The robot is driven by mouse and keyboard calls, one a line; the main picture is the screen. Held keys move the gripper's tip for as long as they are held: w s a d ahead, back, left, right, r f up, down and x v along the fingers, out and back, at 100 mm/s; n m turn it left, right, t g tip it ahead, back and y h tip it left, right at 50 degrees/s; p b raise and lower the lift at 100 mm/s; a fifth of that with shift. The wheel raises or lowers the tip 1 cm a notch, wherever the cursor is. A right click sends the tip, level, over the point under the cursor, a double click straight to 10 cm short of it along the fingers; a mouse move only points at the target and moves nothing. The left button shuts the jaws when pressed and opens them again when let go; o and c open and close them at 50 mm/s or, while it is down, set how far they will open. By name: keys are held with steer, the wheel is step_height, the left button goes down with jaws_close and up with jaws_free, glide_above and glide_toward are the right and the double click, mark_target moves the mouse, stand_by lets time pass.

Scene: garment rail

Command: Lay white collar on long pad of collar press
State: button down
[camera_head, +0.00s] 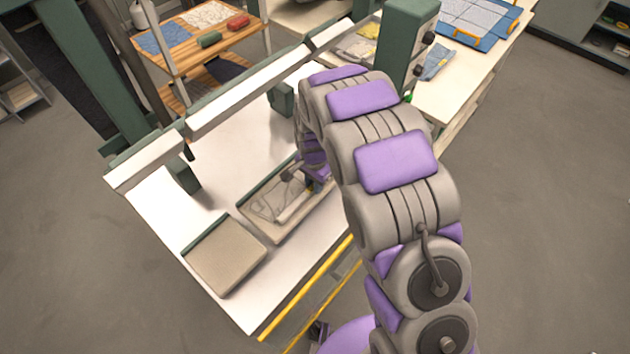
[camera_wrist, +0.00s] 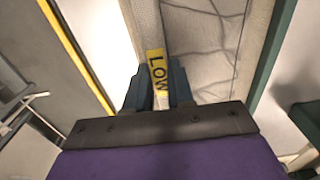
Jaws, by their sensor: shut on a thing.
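My gripper (camera_wrist: 155,88) is shut on a narrow pale strip with a yellow "LOW" label (camera_wrist: 157,68) between its dark fingers. I take this strip for the white collar (camera_wrist: 148,25), but its full shape is not visible. A pale strip also shows in the head view (camera_head: 295,206), over the long pad (camera_head: 258,224), a tray-like panel with a rim and a creased grey surface. In the wrist view the creased pad surface (camera_wrist: 215,60) lies right beside the strip. I cannot tell whether the strip touches it. My arm hides part of the pad.
A square beige pad (camera_head: 225,258) lies nearer the front left of the white table (camera_head: 160,215). A white beam (camera_head: 250,92) on green posts spans the back. A yellow rail (camera_head: 305,300) runs along the front edge. Behind stands a wooden shelf (camera_head: 180,65) with folded cloths.

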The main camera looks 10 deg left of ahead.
steer(key=c, duration=0.9)
jaws_free()
steer(key=shift+a, duration=0.2)
steer(key=shift+d, duration=0.15)
steer(key=shift+r, duration=0.25)
step_height(320, 180, up, 17)
steer(key=p, duration=0.1)
steer(key=shift+f, duration=0.15)
